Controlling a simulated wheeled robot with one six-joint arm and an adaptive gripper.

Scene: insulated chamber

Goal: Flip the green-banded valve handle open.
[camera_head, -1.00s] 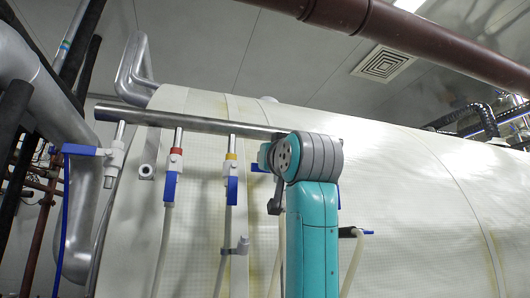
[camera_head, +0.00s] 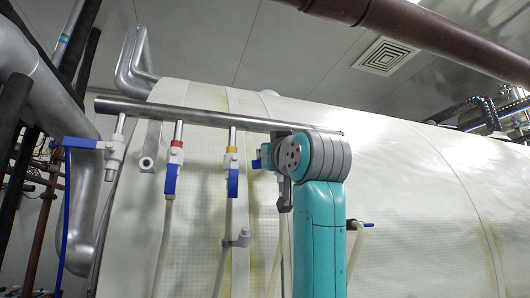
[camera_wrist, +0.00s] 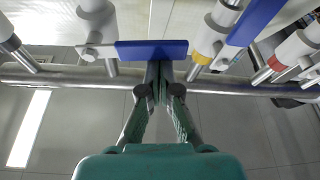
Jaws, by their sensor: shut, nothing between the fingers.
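The valve beside my gripper is white (camera_wrist: 95,22), with a blue handle (camera_wrist: 150,50) lying crosswise in the wrist view. No green band shows on it in either view. In the head view part of its blue handle (camera_head: 257,163) pokes out left of my arm; the rest is hidden. My gripper (camera_wrist: 159,82) is shut and empty. Its fingertips are at the middle of the blue handle in the wrist view; I cannot tell if they touch it. In the head view my dark gripper (camera_head: 284,192) hangs at the arm's left side.
A metal pipe (camera_head: 200,115) runs across above the valves. The yellow-banded valve (camera_head: 232,168) and red-banded valve (camera_head: 174,165) have handles pointing down. The far-left valve (camera_head: 115,150) has a sideways blue handle. Pale hoses hang below, before a large white tank (camera_head: 420,190).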

